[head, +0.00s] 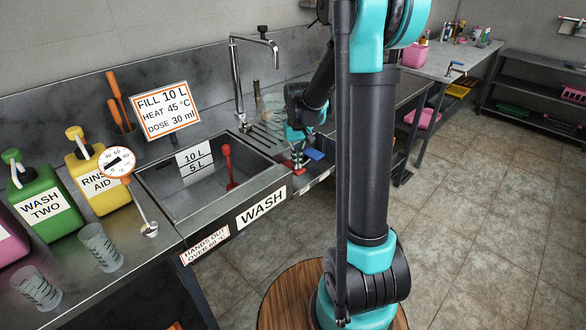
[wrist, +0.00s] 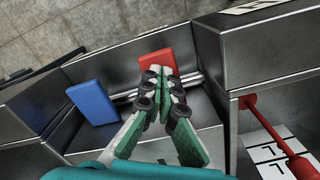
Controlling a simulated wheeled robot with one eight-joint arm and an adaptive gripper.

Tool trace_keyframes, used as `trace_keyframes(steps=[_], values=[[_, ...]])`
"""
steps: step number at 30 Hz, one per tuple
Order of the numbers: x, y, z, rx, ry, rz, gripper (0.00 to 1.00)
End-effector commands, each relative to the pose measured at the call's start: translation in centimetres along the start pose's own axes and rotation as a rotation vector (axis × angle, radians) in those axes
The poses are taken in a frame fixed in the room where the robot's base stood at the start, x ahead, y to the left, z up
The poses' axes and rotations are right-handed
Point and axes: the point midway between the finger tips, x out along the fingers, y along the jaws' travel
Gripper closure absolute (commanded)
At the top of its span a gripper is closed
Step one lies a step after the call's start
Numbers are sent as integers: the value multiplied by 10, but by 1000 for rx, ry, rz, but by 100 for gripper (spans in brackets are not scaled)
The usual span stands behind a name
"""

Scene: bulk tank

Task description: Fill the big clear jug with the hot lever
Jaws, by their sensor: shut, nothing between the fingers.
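A clear jug (head: 270,106) stands on the back of the drainboard, right of the tap (head: 237,85), partly hidden by my arm. No water shows at the spout. A red pad (wrist: 150,61), apparently the hot lever, sits in the recessed front panel right of the sink, beside a blue pad (wrist: 93,102). The blue pad also shows in the head view (head: 314,154). My gripper (wrist: 166,72) is shut and empty, fingertips at the near edge of the red pad. I cannot tell whether they touch it. In the head view my gripper (head: 297,163) hides most of the red pad.
The wash sink (head: 178,202) lies left, with a red-handled stick (head: 227,162) in it. Bottles, a dial thermometer (head: 117,163) and two measuring cups (head: 98,247) stand further left. A sign (head: 165,109) reads fill 10 L. Open floor lies right.

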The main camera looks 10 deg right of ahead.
Motion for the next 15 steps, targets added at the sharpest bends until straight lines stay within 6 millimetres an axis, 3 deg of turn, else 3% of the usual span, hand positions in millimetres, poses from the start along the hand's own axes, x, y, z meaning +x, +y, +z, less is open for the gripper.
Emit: trace_keyframes(steps=[15], values=[[14,0,0,0,0,0,100]])
